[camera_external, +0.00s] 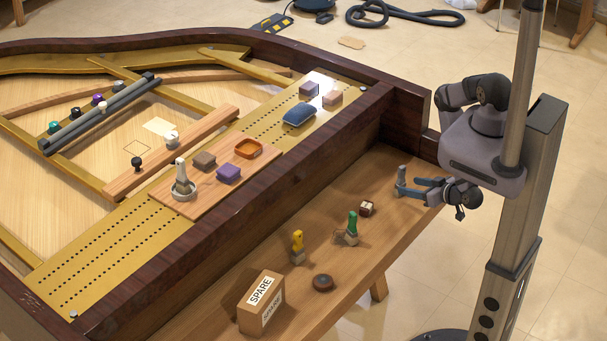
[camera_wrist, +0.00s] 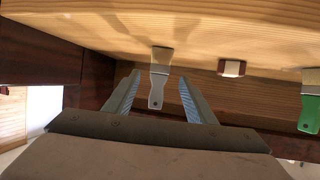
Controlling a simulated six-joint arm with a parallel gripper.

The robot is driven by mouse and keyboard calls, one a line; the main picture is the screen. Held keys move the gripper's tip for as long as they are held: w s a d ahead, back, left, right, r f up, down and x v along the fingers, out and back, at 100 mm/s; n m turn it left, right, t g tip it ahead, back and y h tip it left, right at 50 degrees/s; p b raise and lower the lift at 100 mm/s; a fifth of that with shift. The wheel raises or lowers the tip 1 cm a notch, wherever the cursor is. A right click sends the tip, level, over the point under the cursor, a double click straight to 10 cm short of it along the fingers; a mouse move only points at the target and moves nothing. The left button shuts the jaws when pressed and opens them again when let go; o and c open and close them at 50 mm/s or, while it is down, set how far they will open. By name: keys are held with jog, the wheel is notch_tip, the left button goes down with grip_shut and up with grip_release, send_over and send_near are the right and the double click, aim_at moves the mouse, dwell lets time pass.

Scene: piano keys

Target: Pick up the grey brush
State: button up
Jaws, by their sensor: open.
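The grey brush (camera_wrist: 156,92) shows in the wrist view, with a grey handle that has a small hole and a pale, wider part at the other end. It lies in the picture between the two fingers of my gripper (camera_wrist: 158,78), which are apart with a gap on each side of it. In the external view my gripper (camera_external: 404,187) is at the right end of the wooden bench. The brush cannot be told clearly from the fingers there. How far the fingertips are from the brush is unclear.
On the bench (camera_external: 330,205) are a small brown-and-white block (camera_external: 367,208), a green-handled tool (camera_external: 352,223), a yellow piece (camera_external: 297,241), a dark round piece (camera_external: 323,283) and a SPARE box (camera_external: 261,303). The dark piano rim (camera_external: 300,155) rises behind the bench.

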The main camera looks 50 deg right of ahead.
aim_at(400, 184)
jog(key=shift+w, duration=0.3)
jog(key=shift+f, duration=0.1)
jog(key=b+x, duration=0.1)
jog(key=b, duration=0.1)
jog(key=b+x, duration=0.2)
jog(key=shift+s+f, duration=0.15)
jog(key=shift+f, duration=0.15)
jog(key=shift+w+d+r, duration=0.1)
jog(key=shift+w+r, duration=0.05)
jog(key=shift+w, duration=0.2)
jog(key=shift+p+x, duration=0.35)
jog(key=shift+x, duration=0.45)
jog(key=shift+c, duration=0.5)
jog(key=c, duration=1.1)
